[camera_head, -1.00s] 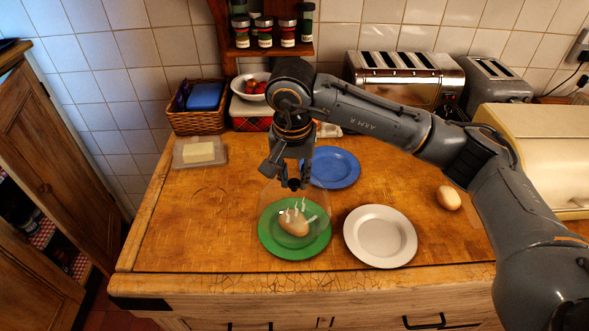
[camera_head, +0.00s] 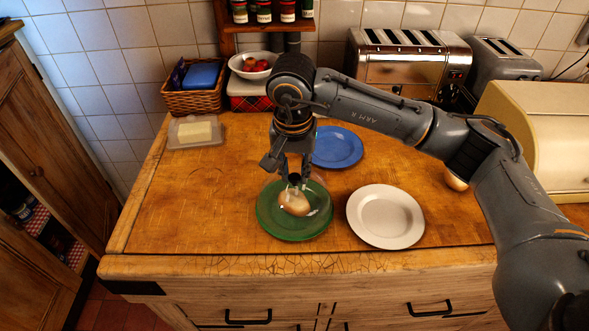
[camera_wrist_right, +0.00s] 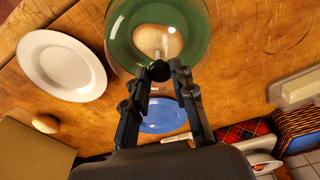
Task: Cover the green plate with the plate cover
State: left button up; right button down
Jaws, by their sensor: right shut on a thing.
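The green plate (camera_head: 294,232) lies on the wooden worktop near its front edge, with a pale brown, roundish food item (camera_head: 294,204) on it. The plate cover (camera_head: 318,192) is a clear glass dome, faint in the head view. It also shows over the plate and food in the wrist view (camera_wrist_right: 190,28). My right gripper (camera_head: 294,181) is shut on the cover's dark knob (camera_wrist_right: 160,70), directly above the plate. I cannot tell whether the dome's rim touches the plate. My left gripper is not in view.
A white plate (camera_head: 386,217) lies close to the right of the green plate. A blue plate (camera_head: 340,148) lies behind. A butter dish (camera_head: 195,132), a basket (camera_head: 196,100), a toaster (camera_head: 410,66) and a bread bin (camera_head: 540,135) stand farther back. The worktop's left side is clear.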

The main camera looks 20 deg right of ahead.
jog(key=shift+f+b, duration=0.25)
jog(key=shift+b, duration=0.05)
jog(key=c, duration=1)
grip_release()
jog(key=r, duration=0.4)
jog(key=s+r, duration=0.1)
jog(key=r, duration=0.7)
jog(key=shift+s+a, duration=0.2)
jog(key=shift+a, duration=0.1)
